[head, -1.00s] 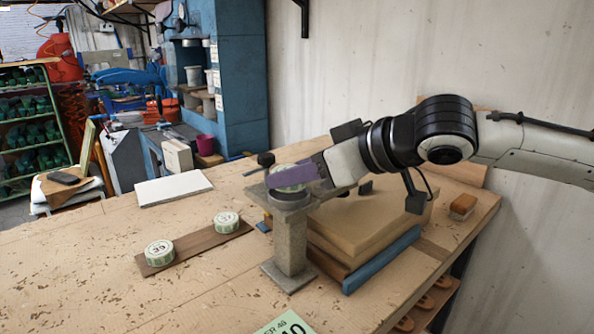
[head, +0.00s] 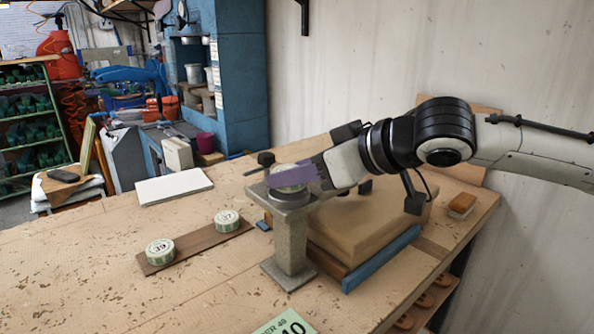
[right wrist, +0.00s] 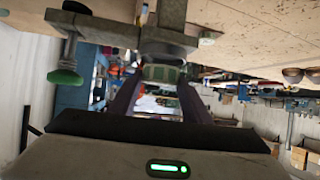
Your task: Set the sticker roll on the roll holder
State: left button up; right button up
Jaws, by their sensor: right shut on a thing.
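The roll holder (head: 291,240) is a grey stand on the bench with a square base, a post and a round seat on top. My right gripper (head: 284,179), with purple fingers, is shut on a green and white sticker roll (head: 288,170) right over the seat. The front finger hides much of the roll, so I cannot tell whether it rests fully on the seat. The right wrist view shows the roll (right wrist: 161,73) between the fingers, close against the holder's grey seat (right wrist: 165,42). My left gripper is out of view.
Two more rolls, marked 39 (head: 160,251) and 37 (head: 227,220), sit on a brown board (head: 195,246) at left. A stack of tan slabs (head: 365,228) stands close behind the holder. A white pad (head: 174,187) lies further back. The front left bench is clear.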

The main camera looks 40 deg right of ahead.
jog(key=shift+f+b, duration=0.5)
jog(key=shift+f, duration=0.3)
jog(key=o, duration=0.8)
jog(key=shift+c, duration=0.2)
